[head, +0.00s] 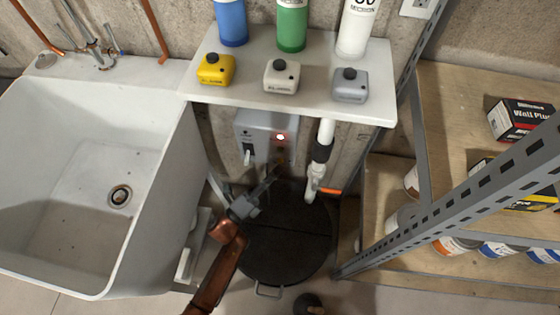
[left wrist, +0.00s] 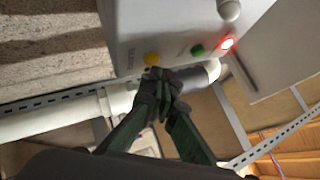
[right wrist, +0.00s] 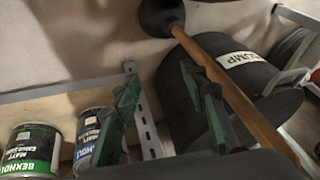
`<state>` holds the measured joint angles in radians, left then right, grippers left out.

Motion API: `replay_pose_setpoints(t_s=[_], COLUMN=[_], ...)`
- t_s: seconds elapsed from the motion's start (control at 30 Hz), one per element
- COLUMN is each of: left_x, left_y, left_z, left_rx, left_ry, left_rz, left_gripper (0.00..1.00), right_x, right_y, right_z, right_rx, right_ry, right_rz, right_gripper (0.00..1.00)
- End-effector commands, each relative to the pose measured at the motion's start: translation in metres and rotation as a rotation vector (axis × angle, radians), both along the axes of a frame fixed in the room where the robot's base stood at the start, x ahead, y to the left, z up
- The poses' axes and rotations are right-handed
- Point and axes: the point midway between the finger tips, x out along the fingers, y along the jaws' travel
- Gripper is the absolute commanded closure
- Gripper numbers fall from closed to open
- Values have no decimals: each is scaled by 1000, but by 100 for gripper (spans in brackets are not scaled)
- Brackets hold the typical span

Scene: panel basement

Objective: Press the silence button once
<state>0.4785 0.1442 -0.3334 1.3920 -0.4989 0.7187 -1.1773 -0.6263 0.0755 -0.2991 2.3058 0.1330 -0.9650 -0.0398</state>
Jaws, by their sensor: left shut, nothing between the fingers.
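A grey control box (head: 265,130) is on the wall under the shelf. In the left wrist view, the box (left wrist: 180,25) has a yellow button (left wrist: 152,59), a green button (left wrist: 197,50), a lit red lamp (left wrist: 228,43) and a grey knob (left wrist: 229,10). Small lettering beside the yellow button is unreadable. My left gripper (head: 277,168) is shut and empty. In the left wrist view its tips (left wrist: 161,76) lie just below the yellow button, slightly overlapping its edge; I cannot tell whether they touch. My right gripper (right wrist: 165,88) is open and empty.
A white shelf (head: 230,93) with bottles and small boxes overhangs the control box. A white pipe (head: 316,175) runs to its right. A sink (head: 150,200) stands left, a metal rack (head: 440,220) right. A black lid (head: 285,240) is below.

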Motion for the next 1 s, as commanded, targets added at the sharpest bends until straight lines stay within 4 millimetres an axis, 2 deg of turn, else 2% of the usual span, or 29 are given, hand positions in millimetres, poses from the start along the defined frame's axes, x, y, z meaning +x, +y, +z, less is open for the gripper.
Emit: replay_pose_setpoints(t_s=[1.0], left_x=[8], left_y=[-1], left_z=[0], left_rx=[0], left_ry=[0], left_rz=[1], left_gripper=[100], right_x=[0], right_y=[1], right_z=[-4], right_rx=[2], right_ry=[2], right_rz=[1], right_gripper=[60])
